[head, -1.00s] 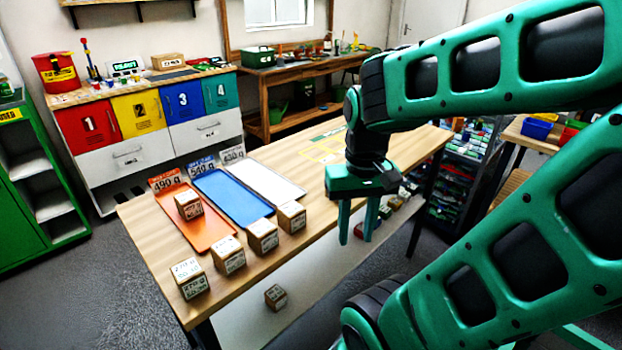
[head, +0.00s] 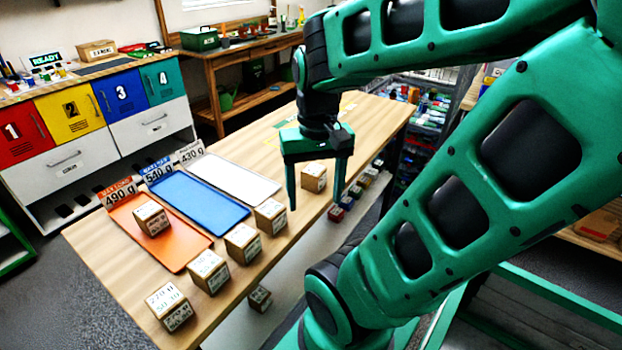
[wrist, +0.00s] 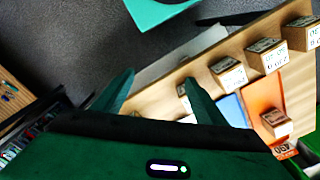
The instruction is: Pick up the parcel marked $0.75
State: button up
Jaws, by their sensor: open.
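Several brown parcel cubes with white labels stand on the wooden table (head: 110,262). In the head view, a front row runs from the near-left parcel (head: 170,306) through a second (head: 208,271) and a third (head: 243,244) to a fourth (head: 271,216). Another parcel (head: 314,178) stands farther right, seen between my fingers. One parcel (head: 152,218) sits on the orange tray (head: 180,257). I cannot read which is marked $0.75. My gripper (head: 315,200) is open and empty, pointing down at the table's right part. In the wrist view, a parcel (wrist: 185,90) shows partly hidden beside a finger.
A blue tray (head: 200,203) and a white tray (head: 235,177) lie beside the orange one, with weight signs behind. A parcel (head: 259,298) lies on the lower shelf. Numbered drawers (head: 70,118) stand at the back left. The table's far right part is mostly clear.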

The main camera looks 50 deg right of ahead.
jog(key=w+d+r+m, duration=0.2)
jog(key=w+d+m, duration=0.3)
jog(key=w+d, duration=0.2)
jog(key=m, duration=0.4)
send_over(314, 169)
jog(key=shift+s+a+f, duration=0.1)
jog(key=shift+s+f, duration=0.1)
jog(key=shift+f, duration=0.25)
jog(key=shift+w+d+f, duration=0.1)
jog(key=shift+w+d, duration=0.05)
jog(key=shift+d, duration=0.2)
notch_tip(314, 169, down, 6)
jog(key=shift+w+r, duration=0.1)
jog(key=shift+r, duration=0.15)
jog(key=shift+a+f, duration=0.15)
jog(key=shift+f, duration=1.15)
jog(key=shift+a+f, duration=0.1)
jog(key=shift+f, duration=1.2)
jog(key=shift+c, duration=0.3)
jog(key=c, duration=1.1)
jog(key=shift+r, duration=0.1)
